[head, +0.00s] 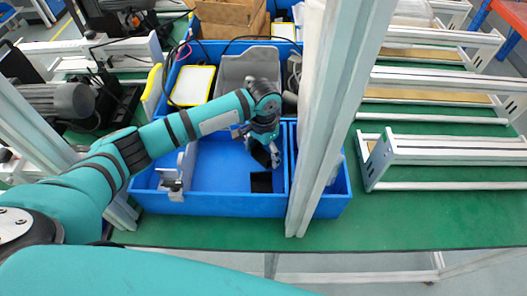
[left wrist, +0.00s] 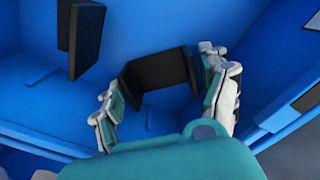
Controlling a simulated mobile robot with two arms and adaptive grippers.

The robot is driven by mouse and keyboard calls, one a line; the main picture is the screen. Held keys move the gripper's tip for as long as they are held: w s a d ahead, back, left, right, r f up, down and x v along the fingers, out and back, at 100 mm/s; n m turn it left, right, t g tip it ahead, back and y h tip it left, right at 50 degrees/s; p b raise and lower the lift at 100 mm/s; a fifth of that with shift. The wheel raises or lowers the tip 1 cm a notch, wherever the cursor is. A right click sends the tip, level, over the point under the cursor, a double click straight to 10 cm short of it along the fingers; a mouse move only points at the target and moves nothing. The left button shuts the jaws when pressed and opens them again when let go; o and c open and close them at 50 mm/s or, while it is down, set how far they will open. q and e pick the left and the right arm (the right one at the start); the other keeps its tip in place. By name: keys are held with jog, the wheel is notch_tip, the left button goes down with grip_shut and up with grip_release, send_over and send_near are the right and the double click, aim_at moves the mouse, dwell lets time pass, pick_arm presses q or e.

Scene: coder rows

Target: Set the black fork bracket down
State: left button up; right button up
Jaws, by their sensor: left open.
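My left gripper (head: 266,150) is low inside the blue bin, its fingers apart. In the left wrist view the open fingers (left wrist: 163,78) stand on either side of a black bracket (left wrist: 158,72), a U-shaped piece with a broad face and side flanges. I cannot tell whether the fingers touch it. A second black piece (left wrist: 84,40) stands at the upper left of that view, apart from the fingers. In the head view a black piece (head: 261,182) shows on the bin floor just below the gripper. My right gripper is not in view.
The blue bin (head: 215,204) has a grey metal part (head: 178,172) at its left end and a grey tray (head: 247,66) behind. A pale upright post (head: 335,110) stands right of the gripper. Bare blue floor (head: 220,165) lies left of the gripper.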

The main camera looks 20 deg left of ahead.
aim_at(263, 158)
pick_arm(q)
notch_tip(263, 158, up, 12)
jog(key=b, duration=0.2)
jog(key=shift+f, duration=0.2)
